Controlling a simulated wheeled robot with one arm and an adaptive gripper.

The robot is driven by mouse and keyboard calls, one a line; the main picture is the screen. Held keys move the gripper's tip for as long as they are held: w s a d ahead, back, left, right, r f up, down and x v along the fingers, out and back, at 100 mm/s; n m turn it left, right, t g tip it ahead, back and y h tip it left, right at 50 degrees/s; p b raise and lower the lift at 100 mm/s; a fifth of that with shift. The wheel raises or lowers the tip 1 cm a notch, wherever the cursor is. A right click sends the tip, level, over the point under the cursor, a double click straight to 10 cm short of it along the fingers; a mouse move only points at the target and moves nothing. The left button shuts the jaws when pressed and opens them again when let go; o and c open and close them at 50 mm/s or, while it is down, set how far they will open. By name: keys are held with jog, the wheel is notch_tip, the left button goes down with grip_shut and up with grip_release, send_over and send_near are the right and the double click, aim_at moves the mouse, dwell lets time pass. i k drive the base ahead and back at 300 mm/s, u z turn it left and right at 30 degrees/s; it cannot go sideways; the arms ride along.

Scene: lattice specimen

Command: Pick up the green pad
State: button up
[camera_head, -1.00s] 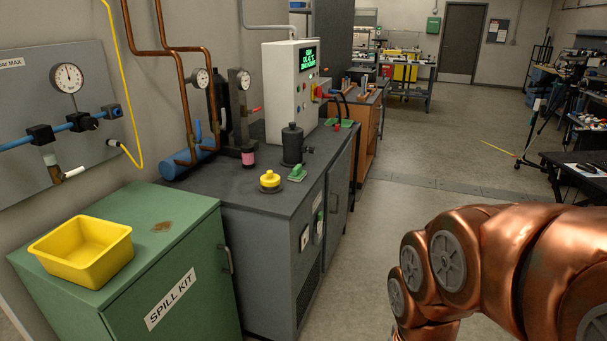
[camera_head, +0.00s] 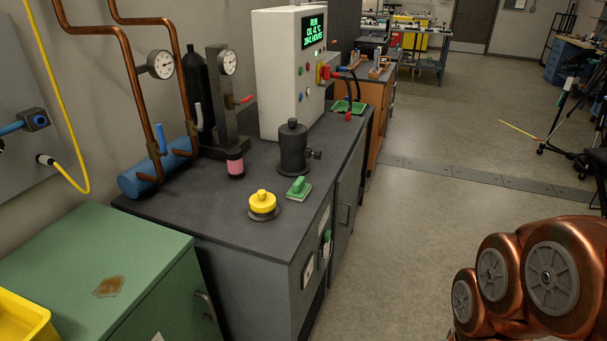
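A green pad (camera_head: 299,188) with a raised grip on top and a pale underside lies on the dark grey bench top (camera_head: 220,205), near its front edge. It sits just right of a yellow knob on a round grey base (camera_head: 262,203) and in front of a dark grey cylinder (camera_head: 293,148). My copper-coloured arm shows at the lower right, apart from the bench. My gripper is out of the picture.
A green cabinet (camera_head: 150,270) with a brown stain and a yellow bin (camera_head: 22,318) stands at lower left.

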aim_at(300, 190)
jog(key=u, duration=0.65)
jog(key=i, duration=1.1)
jog(key=u, duration=0.8)
